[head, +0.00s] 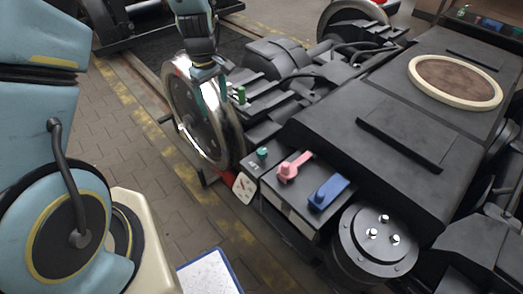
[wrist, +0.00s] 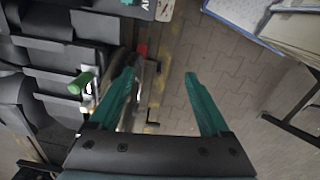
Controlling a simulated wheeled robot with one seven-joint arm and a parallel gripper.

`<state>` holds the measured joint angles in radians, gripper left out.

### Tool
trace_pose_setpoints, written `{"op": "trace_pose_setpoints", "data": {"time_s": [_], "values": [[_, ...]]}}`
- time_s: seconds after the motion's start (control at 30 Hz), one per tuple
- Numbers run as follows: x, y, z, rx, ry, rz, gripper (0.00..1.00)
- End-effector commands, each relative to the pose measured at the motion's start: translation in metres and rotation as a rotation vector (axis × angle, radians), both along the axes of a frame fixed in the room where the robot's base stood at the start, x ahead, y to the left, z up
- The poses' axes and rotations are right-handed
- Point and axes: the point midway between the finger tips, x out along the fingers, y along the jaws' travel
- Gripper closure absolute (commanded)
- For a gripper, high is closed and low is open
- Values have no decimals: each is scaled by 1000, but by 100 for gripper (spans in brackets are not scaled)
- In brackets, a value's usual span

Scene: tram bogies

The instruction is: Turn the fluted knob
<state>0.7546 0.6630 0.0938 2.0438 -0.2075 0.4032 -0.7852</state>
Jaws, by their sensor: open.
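A small teal knob (head: 262,153), which looks like the fluted knob, stands on the left end of a dark control box at the front of the bogie. Its flutes are too small to make out. At the top edge of the wrist view a bit of teal (wrist: 128,2) shows, probably the same knob. My gripper (wrist: 159,75) is open and empty, with teal fingers pointing down beside the bogie. In the head view my gripper (head: 209,88) hangs in front of the large wheel, behind and left of the knob, well apart from it.
A pink lever (head: 294,166) and a blue lever (head: 328,193) sit right of the knob. A green handle (head: 241,95) stands near my gripper and shows in the wrist view (wrist: 82,82). The shiny wheel (head: 203,115) is close by. Paved floor (head: 130,130) lies free at left.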

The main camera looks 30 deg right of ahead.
Motion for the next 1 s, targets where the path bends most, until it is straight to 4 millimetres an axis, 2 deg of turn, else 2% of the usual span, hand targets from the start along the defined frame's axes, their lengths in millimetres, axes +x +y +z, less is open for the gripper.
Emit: {"op": "trace_pose_setpoints", "data": {"time_s": [0.03, 0.1, 0.2, 0.3, 0.4, 0.57, 1.0], "values": [[-11, -30, -27, 11, 11, 17, 19], [-24, -60, -53, 21, 17, 59, 19], [-42, -93, -83, 33, 20, 107, 19], [-56, -113, -103, 40, 21, 140, 19], [-63, -121, -112, 43, 21, 157, 19], [-64, -123, -126, 44, 21, 163, 19], [-64, -122, -201, 44, 21, 162, 19]]}}
